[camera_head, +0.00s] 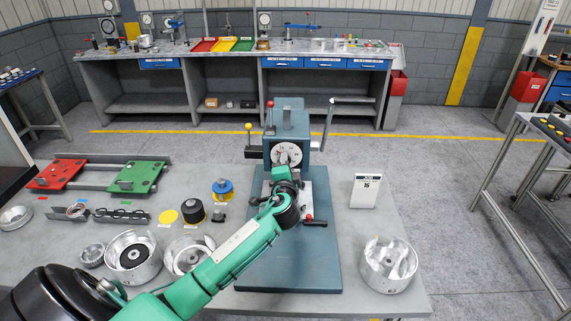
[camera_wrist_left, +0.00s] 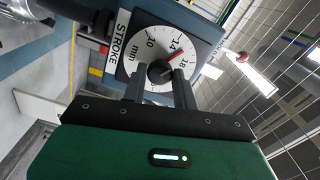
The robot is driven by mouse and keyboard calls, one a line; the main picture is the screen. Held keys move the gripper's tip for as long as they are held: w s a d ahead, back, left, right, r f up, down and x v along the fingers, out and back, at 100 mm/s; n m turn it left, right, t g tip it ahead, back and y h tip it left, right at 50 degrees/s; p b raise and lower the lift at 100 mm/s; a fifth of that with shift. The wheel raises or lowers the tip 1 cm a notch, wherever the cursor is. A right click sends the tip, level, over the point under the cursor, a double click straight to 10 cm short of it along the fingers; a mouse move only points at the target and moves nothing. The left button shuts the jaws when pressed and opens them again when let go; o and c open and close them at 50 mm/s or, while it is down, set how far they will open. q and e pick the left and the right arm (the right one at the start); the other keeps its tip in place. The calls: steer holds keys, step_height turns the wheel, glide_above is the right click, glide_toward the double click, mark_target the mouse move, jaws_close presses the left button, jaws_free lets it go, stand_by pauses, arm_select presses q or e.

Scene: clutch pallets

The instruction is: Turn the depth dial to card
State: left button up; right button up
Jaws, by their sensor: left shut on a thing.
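The teal press (camera_head: 291,122) stands on the table with a white round dial (camera_head: 287,152) on its front. In the left wrist view the dial (camera_wrist_left: 138,52) is marked STROKE, in mm, with 10, 14 and 18 readable. Its red pointer lies between 14 and 18. My left gripper (camera_head: 284,169) is in front of the dial, and in the left wrist view its fingers (camera_wrist_left: 160,74) are shut on the dark knob (camera_wrist_left: 157,68) at the dial's middle. The fingers partly hide the knob and lower dial. The white job card (camera_head: 365,190) reads 16. My right gripper is not in view.
A cut metal housing (camera_head: 389,265) sits right of the press, and more housings and rings lie to its left. A red pallet (camera_head: 57,174) and a green pallet (camera_head: 132,177) stand at the back left. A lever (camera_head: 328,124) rises at the press's right.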

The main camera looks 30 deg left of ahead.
arm_select(q)
steer(key=shift+m, duration=0.5)
steer(key=o, duration=1)
steer(key=shift+c, duration=0.2)
steer(key=shift+d, duration=0.1)
steer(key=b+v, duration=0.5)
steer(key=v, duration=0.8)
steer(key=shift+s, duration=0.4)
steer(key=shift+d, duration=0.1)
